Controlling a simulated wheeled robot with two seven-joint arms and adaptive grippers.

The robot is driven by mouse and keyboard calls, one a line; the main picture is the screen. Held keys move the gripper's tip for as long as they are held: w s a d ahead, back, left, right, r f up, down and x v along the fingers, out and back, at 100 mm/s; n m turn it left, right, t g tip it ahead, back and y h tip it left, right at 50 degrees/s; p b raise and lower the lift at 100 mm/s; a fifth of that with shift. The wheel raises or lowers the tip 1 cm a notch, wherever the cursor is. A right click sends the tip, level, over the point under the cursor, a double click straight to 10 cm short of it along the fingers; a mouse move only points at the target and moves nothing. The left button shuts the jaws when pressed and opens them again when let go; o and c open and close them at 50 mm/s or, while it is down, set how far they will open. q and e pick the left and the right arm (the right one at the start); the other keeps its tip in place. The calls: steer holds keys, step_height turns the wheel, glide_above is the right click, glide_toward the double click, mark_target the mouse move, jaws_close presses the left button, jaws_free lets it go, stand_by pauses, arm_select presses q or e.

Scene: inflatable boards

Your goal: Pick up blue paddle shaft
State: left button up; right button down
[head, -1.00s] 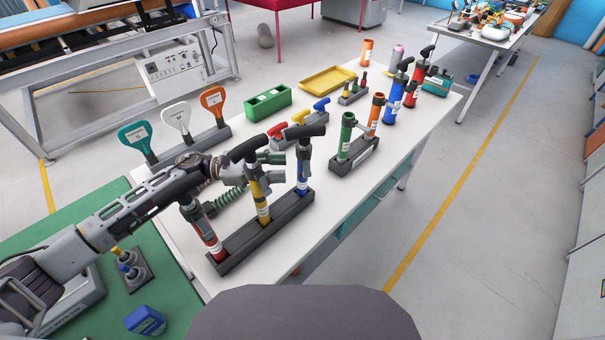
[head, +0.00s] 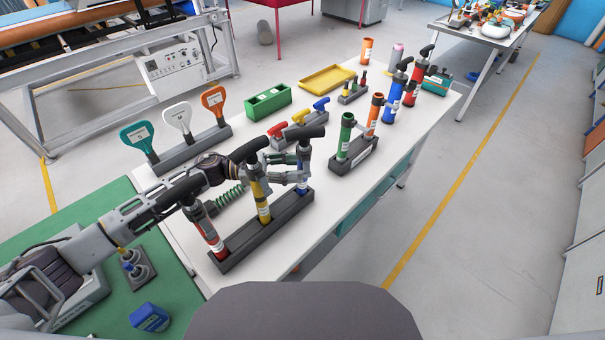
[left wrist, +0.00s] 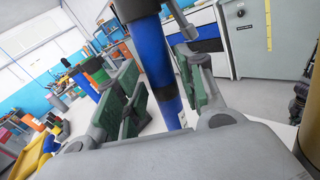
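The blue paddle shaft (head: 302,186) stands upright in the right end of a dark rack (head: 268,231), with a black T-handle (head: 303,132) on top. It fills the middle of the left wrist view (left wrist: 153,55). My left gripper (head: 297,165) is at the shaft below its handle. In the left wrist view its green-padded fingers (left wrist: 163,92) are open, one on each side of the shaft, with gaps visible. The yellow shaft (head: 262,200) and red shaft (head: 207,232) stand in the same rack. My right gripper is not in view.
My left arm reaches over the red shaft and close by the yellow one. A two-tube stand (head: 356,152) is to the right on the white table (head: 330,205). Paddle grips (head: 178,116), a green box (head: 267,101) and a yellow tray (head: 327,78) are behind.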

arm_select(q)
steer(key=shift+d+r+p, duration=0.1)
steer(key=shift+d+p, duration=0.2)
steer(key=shift+d, duration=1.1)
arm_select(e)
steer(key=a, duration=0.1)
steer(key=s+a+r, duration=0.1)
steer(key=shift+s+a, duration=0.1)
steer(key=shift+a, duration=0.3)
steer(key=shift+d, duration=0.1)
arm_select(q)
steer(key=shift+c, duration=0.5)
jaws_close()
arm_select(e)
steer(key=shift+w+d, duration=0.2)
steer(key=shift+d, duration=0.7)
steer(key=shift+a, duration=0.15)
